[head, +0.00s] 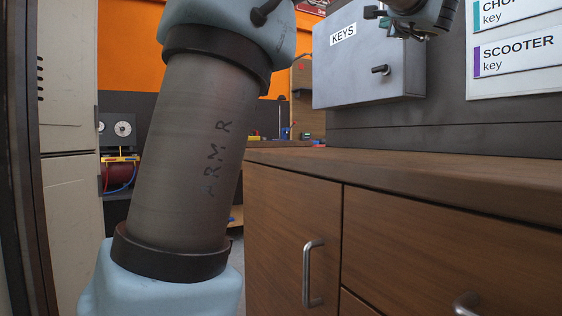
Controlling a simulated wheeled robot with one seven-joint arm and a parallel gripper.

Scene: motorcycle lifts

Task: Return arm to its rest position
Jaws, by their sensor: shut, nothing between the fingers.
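My arm is the main thing in the head view. A dark grey link (195,150) rises through the left-centre, between pale blue joints at its top and bottom. The arm's far end shows only in part at the top right edge. The rest of the wrist is cut off by the frame's top.
A grey key box (350,70) marked KEYS hangs on the wall above a wooden cabinet (420,240) with metal handles. Key labels (515,55) are at the right. A beige locker (70,200) stands close on the left. A red tank (116,178) is behind.

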